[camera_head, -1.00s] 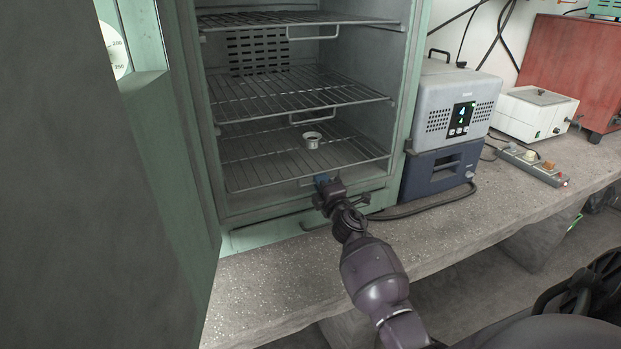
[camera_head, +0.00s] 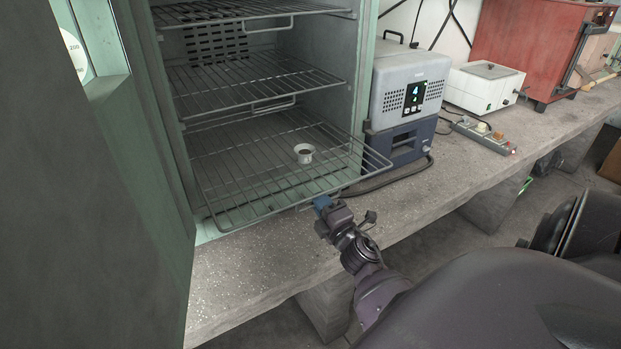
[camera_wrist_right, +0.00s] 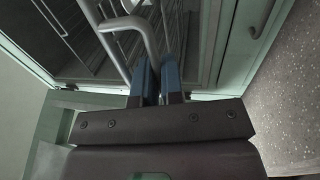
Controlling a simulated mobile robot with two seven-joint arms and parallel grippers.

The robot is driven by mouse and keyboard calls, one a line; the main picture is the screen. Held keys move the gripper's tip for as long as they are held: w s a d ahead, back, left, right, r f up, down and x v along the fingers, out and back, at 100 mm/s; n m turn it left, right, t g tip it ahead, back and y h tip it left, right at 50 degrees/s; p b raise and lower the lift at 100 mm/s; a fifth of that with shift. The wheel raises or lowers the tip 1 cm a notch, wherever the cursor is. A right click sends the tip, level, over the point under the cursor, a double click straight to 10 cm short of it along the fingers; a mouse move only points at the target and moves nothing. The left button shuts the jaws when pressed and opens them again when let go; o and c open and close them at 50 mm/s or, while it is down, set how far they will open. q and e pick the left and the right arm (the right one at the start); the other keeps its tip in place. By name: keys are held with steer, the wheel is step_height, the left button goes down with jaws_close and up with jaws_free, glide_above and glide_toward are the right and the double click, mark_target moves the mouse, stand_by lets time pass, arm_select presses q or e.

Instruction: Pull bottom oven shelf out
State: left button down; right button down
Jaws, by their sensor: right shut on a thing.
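My right gripper (camera_head: 322,204), with blue fingertips, is at the shelf's front edge and shut on the shelf's handle. In the right wrist view the blue fingers (camera_wrist_right: 159,80) are on either side of the grey bent handle bar (camera_wrist_right: 147,35). The exact contact is partly hidden. My left gripper is not in view.
The green oven door (camera_head: 95,200) stands open at the left. Two more wire shelves, the middle one (camera_head: 250,82) and the top one (camera_head: 240,10), are inside. A grey-blue device (camera_head: 408,100) stands right of the oven. The concrete bench (camera_head: 250,270) is bare in front.

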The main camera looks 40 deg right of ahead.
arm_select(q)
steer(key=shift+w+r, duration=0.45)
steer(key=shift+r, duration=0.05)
arm_select(e)
steer(key=shift+r+v, duration=0.2)
steer(key=shift+v, duration=1)
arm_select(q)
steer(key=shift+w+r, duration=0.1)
arm_select(e)
steer(key=c, duration=1.6)
jaws_free()
steer(key=shift+f, duration=0.1)
